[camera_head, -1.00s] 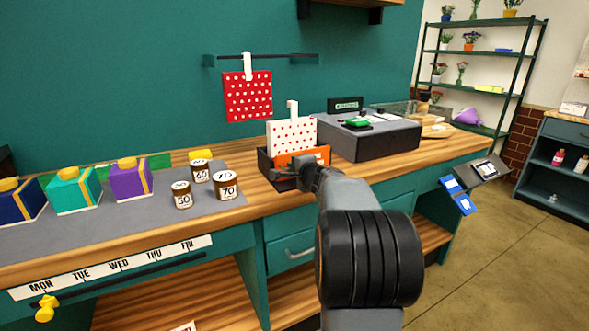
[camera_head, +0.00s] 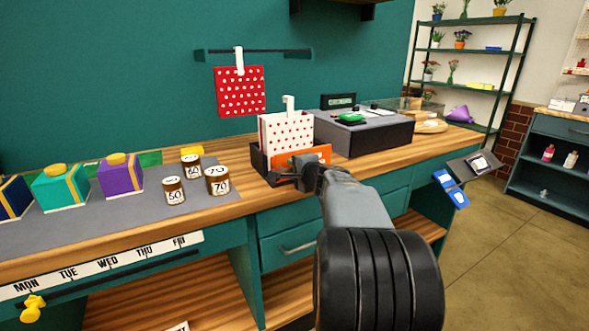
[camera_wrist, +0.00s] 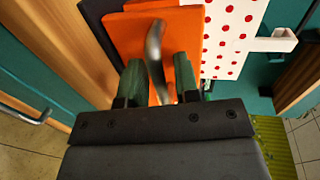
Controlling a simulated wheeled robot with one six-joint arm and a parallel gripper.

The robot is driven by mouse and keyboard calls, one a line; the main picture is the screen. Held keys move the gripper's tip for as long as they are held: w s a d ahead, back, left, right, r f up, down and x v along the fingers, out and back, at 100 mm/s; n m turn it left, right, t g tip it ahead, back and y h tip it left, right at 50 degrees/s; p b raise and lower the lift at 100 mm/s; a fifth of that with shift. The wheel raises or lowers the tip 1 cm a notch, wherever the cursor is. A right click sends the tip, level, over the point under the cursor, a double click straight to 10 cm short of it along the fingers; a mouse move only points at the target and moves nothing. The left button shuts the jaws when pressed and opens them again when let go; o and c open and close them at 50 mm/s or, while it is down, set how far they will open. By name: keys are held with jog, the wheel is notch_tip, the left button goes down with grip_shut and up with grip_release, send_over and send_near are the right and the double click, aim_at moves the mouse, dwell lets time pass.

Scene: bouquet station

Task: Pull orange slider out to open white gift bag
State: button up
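The orange slider (camera_head: 312,156) sits at the front of a dark holder (camera_head: 258,160) on the counter, and its orange plate fills the upper middle of the wrist view (camera_wrist: 123,35). The white gift bag (camera_head: 286,130) with red dots stands upright behind it. The bag shows two dotted layers slightly apart, and its dotted face is at upper right in the wrist view (camera_wrist: 228,30). My gripper (camera_wrist: 160,78) has its two green fingers on either side of the slider's curved metal handle (camera_wrist: 155,50), closed around it.
A grey box (camera_head: 365,138) with a green item on top stands right of the holder. Several numbered jars (camera_head: 192,180) and wrapped boxes (camera_head: 120,176) stand to the left. A red dotted bag (camera_head: 240,92) hangs on the wall. A drawer (camera_head: 285,240) is below.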

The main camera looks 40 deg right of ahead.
jog(key=shift+o, duration=0.5)
jog(key=shift+s+r, duration=0.1)
jog(key=shift+s, duration=0.2)
jog(key=v, duration=1.3)
jog(key=shift+p, duration=0.35)
